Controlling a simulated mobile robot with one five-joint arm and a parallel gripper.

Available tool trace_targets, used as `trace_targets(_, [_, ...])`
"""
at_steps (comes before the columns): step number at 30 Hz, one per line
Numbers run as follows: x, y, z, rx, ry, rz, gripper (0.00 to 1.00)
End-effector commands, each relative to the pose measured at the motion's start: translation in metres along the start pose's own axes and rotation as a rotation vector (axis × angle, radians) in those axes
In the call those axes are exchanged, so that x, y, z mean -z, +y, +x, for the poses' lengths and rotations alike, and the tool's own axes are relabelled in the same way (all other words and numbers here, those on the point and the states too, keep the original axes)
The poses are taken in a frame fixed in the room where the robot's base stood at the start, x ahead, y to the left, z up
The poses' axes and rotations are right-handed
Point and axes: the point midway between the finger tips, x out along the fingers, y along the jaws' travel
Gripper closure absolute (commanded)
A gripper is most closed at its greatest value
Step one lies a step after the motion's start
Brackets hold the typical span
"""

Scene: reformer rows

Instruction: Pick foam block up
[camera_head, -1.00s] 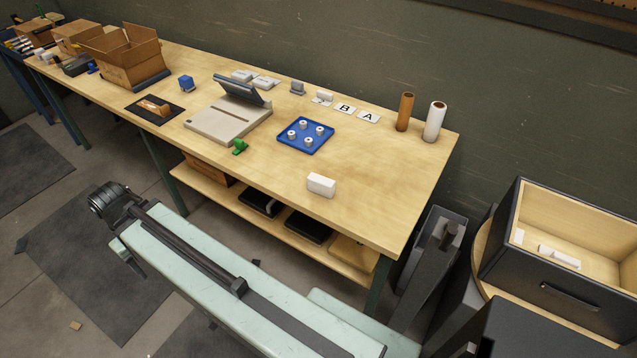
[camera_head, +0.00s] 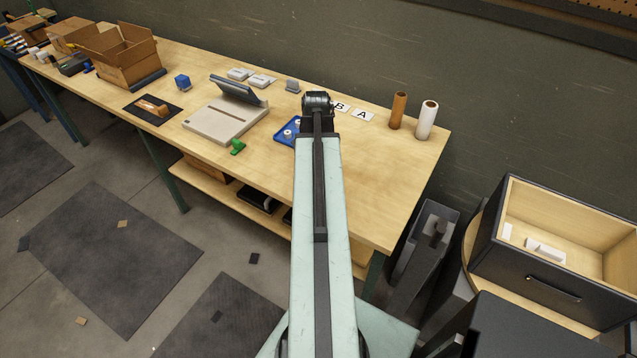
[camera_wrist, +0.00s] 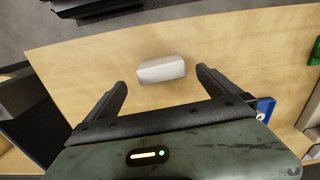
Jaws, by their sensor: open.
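The foam block (camera_wrist: 162,69) is a white rectangular block lying on the wooden table (camera_wrist: 75,60). In the wrist view it sits beyond my fingertips and roughly between their lines, apart from both. My gripper (camera_wrist: 160,82) is open and empty, with one dark finger on each side. In the head view my pale green arm reaches out over the table (camera_head: 375,190) and hides the foam block and my fingers.
The blue tray (camera_head: 284,133) with white rollers is partly behind my arm. A green piece (camera_head: 237,146) lies near the table's front edge. Brown (camera_head: 398,110) and white (camera_head: 427,120) rolls stand at the right end. An open drawer box (camera_head: 550,285) stands at right.

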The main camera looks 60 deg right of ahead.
Motion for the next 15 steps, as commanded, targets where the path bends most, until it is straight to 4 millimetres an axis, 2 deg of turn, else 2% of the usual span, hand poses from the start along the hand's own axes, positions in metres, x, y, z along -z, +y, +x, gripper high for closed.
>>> trace_targets(1, [0.000,0.000,0.011,0.000,0.000,-0.001,0.00])
trace_targets(3, [0.000,-0.001,0.022,0.000,0.000,-0.002,0.00])
trace_targets(10, [0.001,-0.001,0.028,0.000,0.000,-0.003,0.00])
trace_targets(15, [0.005,-0.001,0.055,0.000,0.000,-0.004,0.00])
